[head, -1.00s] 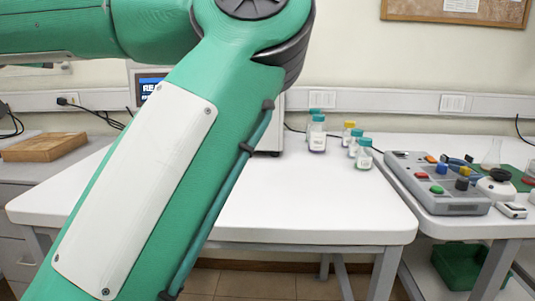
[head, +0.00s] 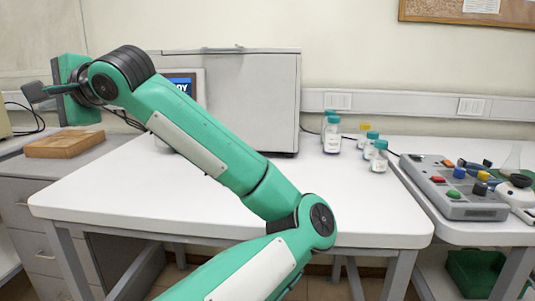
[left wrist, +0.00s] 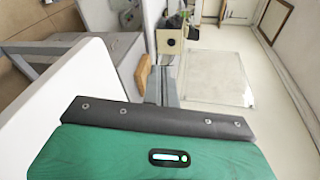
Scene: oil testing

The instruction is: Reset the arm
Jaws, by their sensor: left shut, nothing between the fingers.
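My left arm, green with white panels, crosses the head view from the bottom centre up to the upper left. My left gripper (head: 34,92) is at the far left of the head view, raised above the wooden block and pointing left, away from the white table. Its dark fingers are shut with nothing between them. In the left wrist view the gripper (left wrist: 168,72) shows as narrow grey fingers close together beyond the green wrist. My right gripper is in neither view.
A grey-white machine (head: 252,100) with a screen stands on the white table (head: 120,190), partly behind my arm. Several capped bottles (head: 332,135) stand right of it. A control box (head: 452,186) is at the right. A wooden block (head: 65,144) lies on the left counter.

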